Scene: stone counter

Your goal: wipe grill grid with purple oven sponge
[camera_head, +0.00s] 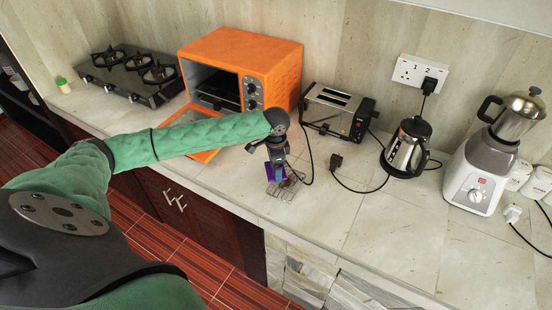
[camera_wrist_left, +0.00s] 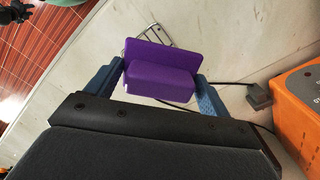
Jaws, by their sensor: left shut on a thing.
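My left gripper (camera_head: 276,172) is over the counter in front of the orange oven, pointing down. In the left wrist view its blue fingers (camera_wrist_left: 160,80) are shut on the purple sponge (camera_wrist_left: 160,70), one at each end. The sponge also shows as a small purple patch in the head view (camera_head: 275,188). The wire grill grid (camera_head: 292,188) lies on the counter below the gripper, partly hidden by it. In the wrist view part of the grid (camera_wrist_left: 150,36) shows behind the sponge. I cannot tell whether the sponge touches the grid. My right gripper is not in view.
The orange oven (camera_head: 262,58) stands with its door (camera_head: 207,153) open, behind my left arm. A toaster (camera_head: 333,108), a kettle (camera_head: 406,150) and a blender (camera_head: 478,172) stand to the right. Black cords and a plug (camera_head: 336,161) lie nearby. The front right counter (camera_head: 400,235) is clear.

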